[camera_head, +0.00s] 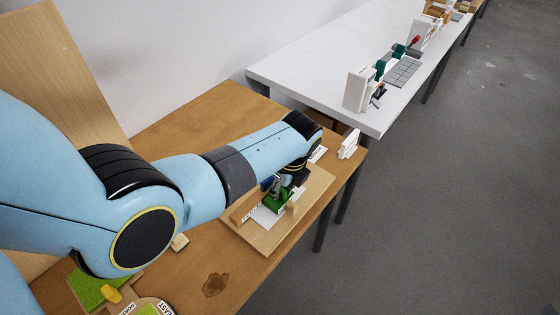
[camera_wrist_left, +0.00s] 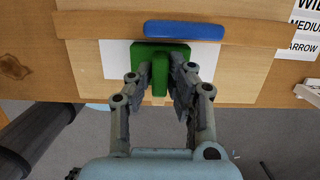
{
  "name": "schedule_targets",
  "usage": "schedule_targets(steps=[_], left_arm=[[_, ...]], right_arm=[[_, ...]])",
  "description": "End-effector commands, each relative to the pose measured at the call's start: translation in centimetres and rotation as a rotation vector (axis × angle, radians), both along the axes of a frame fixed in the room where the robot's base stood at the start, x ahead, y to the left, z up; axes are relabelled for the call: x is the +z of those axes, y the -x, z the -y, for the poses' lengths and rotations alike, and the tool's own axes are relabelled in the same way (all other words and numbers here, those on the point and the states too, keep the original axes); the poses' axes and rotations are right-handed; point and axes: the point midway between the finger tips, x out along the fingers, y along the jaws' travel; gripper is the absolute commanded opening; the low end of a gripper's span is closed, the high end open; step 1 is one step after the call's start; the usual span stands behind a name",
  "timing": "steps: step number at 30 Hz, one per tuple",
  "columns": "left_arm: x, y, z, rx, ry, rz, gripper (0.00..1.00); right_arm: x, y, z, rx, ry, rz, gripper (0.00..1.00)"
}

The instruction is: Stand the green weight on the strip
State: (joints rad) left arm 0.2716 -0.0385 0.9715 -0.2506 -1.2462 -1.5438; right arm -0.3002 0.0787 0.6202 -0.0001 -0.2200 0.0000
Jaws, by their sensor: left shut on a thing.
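The green weight (camera_wrist_left: 159,76) is a block with an upright middle part. My left gripper (camera_wrist_left: 160,78) is shut on that part, with one finger on each side. The green weight also shows in the head view (camera_head: 279,204), partly behind my left gripper (camera_head: 275,188). It is over a white strip (camera_wrist_left: 115,62) on the light wooden board (camera_head: 270,242); I cannot tell if it touches. The white strip also shows in the head view (camera_head: 264,217). My right gripper is not in view.
A blue bar (camera_wrist_left: 185,30) lies by a wooden rail (camera_wrist_left: 90,25), just beyond the weight. A small wooden block (camera_head: 291,207) stands close to the green weight. Printed labels (camera_wrist_left: 303,35) are at the right. A white table (camera_head: 300,75) stands behind.

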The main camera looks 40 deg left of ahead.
Motion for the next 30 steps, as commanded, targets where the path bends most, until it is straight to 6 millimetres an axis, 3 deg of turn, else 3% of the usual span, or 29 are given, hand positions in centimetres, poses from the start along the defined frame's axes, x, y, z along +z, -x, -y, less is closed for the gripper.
schedule_targets(steps=[24, 25, 30], left_arm=[[-0.15, -0.12, -0.03, 0.001, -0.001, 0.002, 0.0], [-0.16, -0.12, -0.02, 0.001, -0.001, 0.002, 0.17], [-0.17, -0.08, -0.03, 0.0, -0.001, 0.001, 0.4]], right_arm=[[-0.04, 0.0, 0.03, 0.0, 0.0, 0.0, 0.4], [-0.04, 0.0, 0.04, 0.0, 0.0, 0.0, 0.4], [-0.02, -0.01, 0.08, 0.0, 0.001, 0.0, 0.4]])
